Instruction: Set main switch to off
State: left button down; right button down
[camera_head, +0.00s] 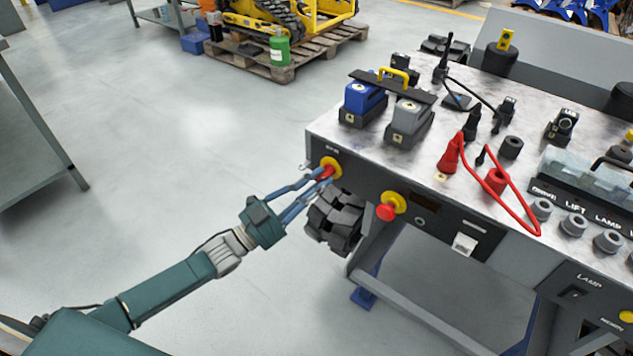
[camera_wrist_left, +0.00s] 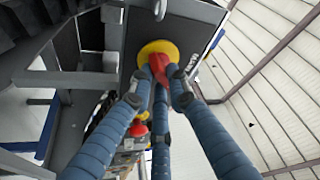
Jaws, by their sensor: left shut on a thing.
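The main switch (camera_head: 329,169) is a red knob on a yellow round plate at the left end of the bench's dark front panel. My left gripper (camera_head: 322,177) reaches it from the left, its blue fingers closed around the red knob. In the left wrist view the red knob (camera_wrist_left: 158,67) sits between the fingertips (camera_wrist_left: 160,82), with the yellow plate (camera_wrist_left: 158,50) behind it. The fingers partly hide the knob, and its exact turn angle cannot be told. My right gripper is not in view.
A second red knob on a yellow plate (camera_head: 391,207) is to the right on the same panel. Dark blocky track links (camera_head: 335,222) hang below the switch. The bench top (camera_head: 350,135) holds battery blocks, cables and terminals. The floor to the left (camera_head: 190,130) is clear.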

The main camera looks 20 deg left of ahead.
pick_arm(q)
jog(key=shift+s+d+f+n+t+y+p, duration=0.2)
jog(key=shift+n+t+y, duration=0.55)
jog(key=shift+n, duration=1.35)
jog(key=shift+w+r+n+t+y+p, duration=0.15)
jog(key=shift+n+t+y+p, duration=0.5)
jog(key=shift+n, duration=1.45)
jog(key=shift+s+d+f+n+t+y+b, duration=0.1)
jog(key=shift+n+t+y, duration=0.65)
jog(key=shift+n, duration=1.35)
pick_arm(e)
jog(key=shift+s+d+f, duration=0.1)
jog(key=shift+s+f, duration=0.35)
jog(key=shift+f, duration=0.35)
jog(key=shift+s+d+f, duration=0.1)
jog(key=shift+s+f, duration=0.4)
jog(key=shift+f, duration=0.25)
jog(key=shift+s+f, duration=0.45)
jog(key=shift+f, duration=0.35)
pick_arm(q)
jog(key=shift+g+y, duration=0.25)
jog(key=c, duration=1.7)
grip_release()
jog(key=shift+o, duration=0.2)
jog(key=v, duration=1.2)
